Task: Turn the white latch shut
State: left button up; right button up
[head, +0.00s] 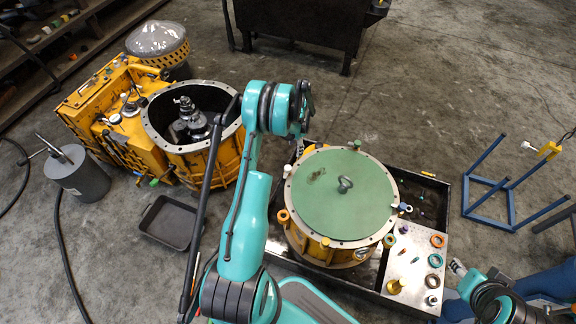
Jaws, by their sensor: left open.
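A round housing with a green lid (338,205) stands in a dark tray, and small coloured pieces sit around its rim. A small white piece (287,171) is at the rim's left side. Another white piece (405,207) is at the right side. I cannot tell which is the white latch, or how it is turned. My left gripper (305,112) is at the end of the teal arm, above and behind the lid's upper left, apart from the white pieces. It is open, though its fingers are small and dark. My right gripper (458,268) is low at the right, its fingers unclear.
A metal plate (409,266) with several coloured rings lies right of the housing. An open yellow gearbox casing (226,162), an empty black tray (158,235) and a grey cylinder (84,178) are at left. A blue frame (490,220) stands right. Concrete floor is clear at the upper right.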

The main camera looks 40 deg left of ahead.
pick_arm(q)
send_over(288, 167)
jog(key=shift+g, duration=0.3)
notch_tip(288, 167, down, 7)
jog(key=shift+d+r, duration=0.1)
jog(key=shift+d, duration=0.05)
notch_tip(288, 167, down, 8)
jog(key=b, duration=0.3)
jog(key=shift+s, duration=0.15)
jog(key=shift+c, duration=0.3)
grip_shut()
